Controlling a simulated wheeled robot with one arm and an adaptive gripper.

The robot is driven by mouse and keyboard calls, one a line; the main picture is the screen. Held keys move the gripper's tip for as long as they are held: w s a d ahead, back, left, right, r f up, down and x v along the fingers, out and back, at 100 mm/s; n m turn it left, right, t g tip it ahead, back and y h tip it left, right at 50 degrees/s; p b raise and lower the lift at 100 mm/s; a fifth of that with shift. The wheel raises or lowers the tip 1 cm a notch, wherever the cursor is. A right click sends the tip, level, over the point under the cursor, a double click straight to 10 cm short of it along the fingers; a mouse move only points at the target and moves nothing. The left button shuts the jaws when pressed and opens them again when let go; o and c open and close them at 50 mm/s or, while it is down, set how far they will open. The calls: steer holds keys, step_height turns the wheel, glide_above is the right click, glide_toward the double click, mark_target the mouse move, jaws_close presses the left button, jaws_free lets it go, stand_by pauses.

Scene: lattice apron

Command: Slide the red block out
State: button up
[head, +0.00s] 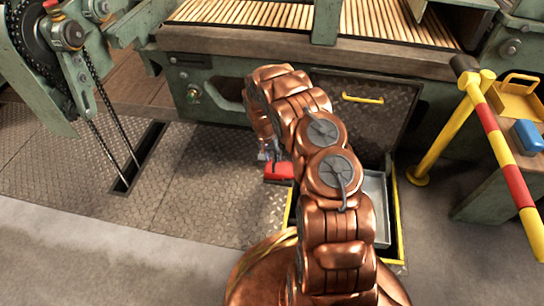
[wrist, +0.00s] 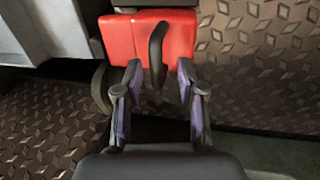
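The red block (wrist: 118,36) is at the top of the wrist view, with a black curved handle (wrist: 157,50) on the side facing me. In the head view the red block (head: 279,171) sits low by the tread-plate floor, partly hidden by my copper arm. My gripper (wrist: 158,82) is open, its two purple-grey fingers on either side of the handle with gaps showing. Its fingertips are close to the block's near face; I cannot tell whether they touch it. In the head view my gripper (head: 267,153) shows only in part beside my arm.
A yellow-edged floor opening with a grey metal tray (head: 377,205) lies right of my arm. A striped barrier pole (head: 497,145) and a yellow post (head: 440,135) stand further right. Chains (head: 105,120) hang at left. Tread-plate floor (head: 185,190) left of the block is clear.

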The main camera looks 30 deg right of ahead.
step_height(320, 180, up, 12)
steer(key=w+a, duration=0.1)
steer(key=a, duration=0.1)
steer(key=shift+w+f, duration=0.15)
steer(key=shift+w, duration=0.1)
stand_by(0.5)
steer(key=s+a+r+n+p, duration=0.1)
steer(key=s+a+r+p, duration=0.35)
steer(key=r, duration=1.05)
steer(key=s+a+r+n+p, duration=0.1)
steer(key=s+r+p, duration=0.4)
steer(key=r+p, duration=0.7)
steer(key=s+a+r+n+p, duration=0.15)
steer(key=s+r+p, duration=0.35)
steer(key=r, duration=1.2)
steer(key=s+a+r+n+p, duration=0.1)
steer(key=s+a+r+p, duration=0.3)
steer(key=s+r+p, duration=0.4)
steer(key=s+a+r+n+y+p, duration=0.1)
steer(key=s+a+r+n+p, duration=0.1)
steer(key=s+r+p, duration=0.6)
steer(key=s+a+r+n+p, duration=0.1)
steer(key=s+a+r+p, duration=0.4)
steer(key=s+r+p, duration=0.3)
steer(key=s+r, duration=0.3)
steer(key=r, duration=0.3)
steer(key=shift+s+a+r+n+y, duration=0.3)
steer(key=shift+s+r+n, duration=0.05)
